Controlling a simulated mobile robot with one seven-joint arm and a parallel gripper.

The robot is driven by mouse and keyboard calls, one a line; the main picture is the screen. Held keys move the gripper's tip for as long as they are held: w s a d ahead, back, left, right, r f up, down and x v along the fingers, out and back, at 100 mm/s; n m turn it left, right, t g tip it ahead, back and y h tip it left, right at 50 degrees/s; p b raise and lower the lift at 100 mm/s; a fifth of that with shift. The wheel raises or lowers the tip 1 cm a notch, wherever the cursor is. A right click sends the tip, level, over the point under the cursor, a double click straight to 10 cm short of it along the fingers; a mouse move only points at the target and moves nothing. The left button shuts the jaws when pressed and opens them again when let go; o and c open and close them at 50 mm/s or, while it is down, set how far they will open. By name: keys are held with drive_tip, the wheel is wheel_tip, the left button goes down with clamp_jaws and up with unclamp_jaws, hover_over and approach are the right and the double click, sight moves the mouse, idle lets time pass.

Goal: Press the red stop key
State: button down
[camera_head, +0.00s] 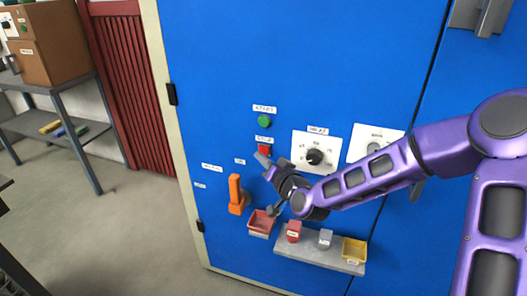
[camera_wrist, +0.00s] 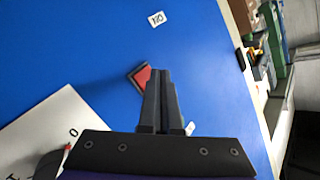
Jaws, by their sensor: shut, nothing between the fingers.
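The red stop key (camera_head: 263,149) is a small red square on the blue cabinet front, below a round green button (camera_head: 264,121) and a small white label. My gripper (camera_head: 261,158) is shut and empty, its fingertips just below the key in the head view. In the wrist view the closed fingers (camera_wrist: 161,73) point at the blue panel and cover the right part of the red key (camera_wrist: 140,76). Its left part shows in a dark frame. I cannot tell whether the fingertips touch the key.
Right of the key is a white plate with a black dial (camera_head: 314,157), and a second dial plate (camera_head: 362,139). An orange handle (camera_head: 235,190) juts out at lower left. Below are a red tray (camera_head: 260,224) and a grey shelf (camera_head: 335,262) holding small containers.

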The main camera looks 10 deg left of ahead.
drive_tip(key=shift+w, duration=0.2)
drive_tip(key=shift+w, duration=0.25)
drive_tip(key=shift+w+d, duration=0.1)
drive_tip(key=shift+w, duration=0.35)
idle(0.9)
drive_tip(key=shift+s, duration=0.85)
drive_tip(key=shift+s+a, duration=0.15)
drive_tip(key=shift+s, duration=1.15)
drive_tip(key=shift+s+a, duration=0.15)
drive_tip(key=shift+s, duration=1.1)
